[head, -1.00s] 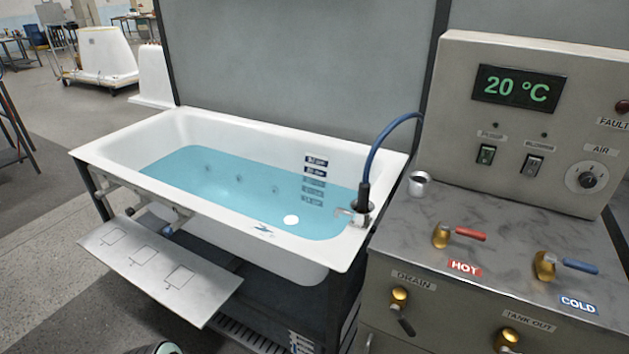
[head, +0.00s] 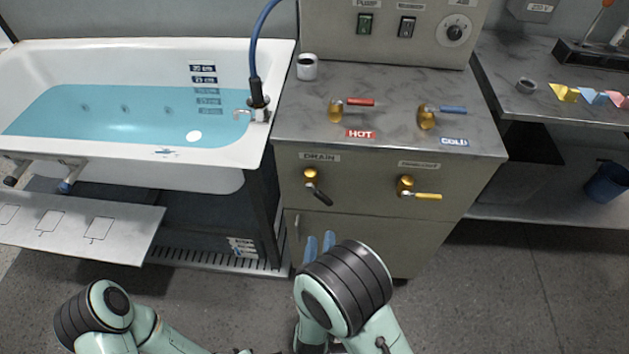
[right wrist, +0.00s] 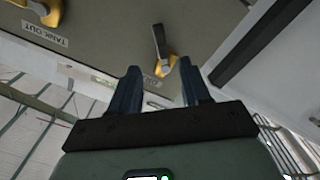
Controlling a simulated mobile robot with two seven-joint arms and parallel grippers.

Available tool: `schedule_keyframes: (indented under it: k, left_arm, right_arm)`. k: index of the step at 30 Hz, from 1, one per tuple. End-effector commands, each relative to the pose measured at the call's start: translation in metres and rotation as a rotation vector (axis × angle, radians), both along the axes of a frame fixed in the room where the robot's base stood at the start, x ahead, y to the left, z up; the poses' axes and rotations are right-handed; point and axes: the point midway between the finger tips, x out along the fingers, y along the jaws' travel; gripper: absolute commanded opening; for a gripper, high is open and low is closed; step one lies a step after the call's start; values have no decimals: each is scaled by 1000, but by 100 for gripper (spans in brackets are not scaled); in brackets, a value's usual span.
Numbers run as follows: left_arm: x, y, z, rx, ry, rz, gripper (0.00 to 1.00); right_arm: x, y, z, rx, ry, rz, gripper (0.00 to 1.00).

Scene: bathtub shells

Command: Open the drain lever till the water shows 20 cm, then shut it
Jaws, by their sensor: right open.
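The drain lever (head: 317,187), a brass knob with a black handle slanting down to the right, is on the cabinet front under the DRAIN label (head: 320,157). It also shows in the right wrist view (right wrist: 164,58), just beyond the fingertips. My right gripper (head: 319,243) is open and empty below the lever, apart from it in the head view. Its two fingers also show in the right wrist view (right wrist: 160,75). The tub (head: 130,151) holds blue water (head: 60,115). On its depth marks (head: 205,80), the upper two labels stand above the water; their figures are too small to read. My left gripper is out of view.
The tank-out valve (head: 406,186) with a yellow handle is right of the drain lever. Hot (head: 337,109) and cold (head: 428,117) taps and a cup (head: 307,68) are on the countertop. A panel (head: 80,228) juts out at the tub's front.

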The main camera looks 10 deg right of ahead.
Motion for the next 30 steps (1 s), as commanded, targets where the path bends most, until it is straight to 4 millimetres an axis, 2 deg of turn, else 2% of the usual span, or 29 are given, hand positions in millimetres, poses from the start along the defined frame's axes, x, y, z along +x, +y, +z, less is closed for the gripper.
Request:
schedule_keyframes:
  k: [5, 18, 24, 30]
  left_arm:
    - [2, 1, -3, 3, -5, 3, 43]
    - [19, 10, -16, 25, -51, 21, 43]
    - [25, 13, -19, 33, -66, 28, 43]
    - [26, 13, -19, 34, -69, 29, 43]
  right_arm:
    - [20, -7, -1, 2, -2, -5, 47]
    - [104, -32, -1, 0, -3, -3, 47]
    - [123, -36, -1, 0, -1, -1, 47]
    - [127, -37, 0, 0, -1, -1, 47]
